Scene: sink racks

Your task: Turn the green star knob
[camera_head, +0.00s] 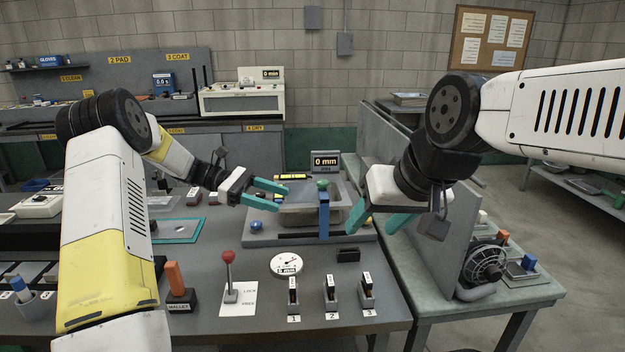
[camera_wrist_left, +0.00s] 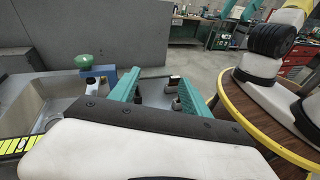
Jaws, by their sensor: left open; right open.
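The green knob (camera_head: 323,184) sits on top of a blue upright (camera_head: 324,214) at the front of the grey sink-like fixture (camera_head: 285,229). Its star shape is too small to make out. The knob also shows in the left wrist view (camera_wrist_left: 88,61), left of the fingers. My left gripper (camera_head: 284,194) is open and empty, just left of the knob and apart from it. Its teal fingers also show in the left wrist view (camera_wrist_left: 161,78). My right gripper (camera_head: 373,226) is open and empty, to the right of the knob and apart from it.
A display (camera_head: 325,161) reading 0 mm stands behind the fixture. In front are a blue ball knob (camera_head: 256,225), a red-ball lever (camera_head: 229,256), a round dial (camera_head: 286,264) and several numbered clips (camera_head: 330,294). A grey partition (camera_head: 432,212) stands to the right.

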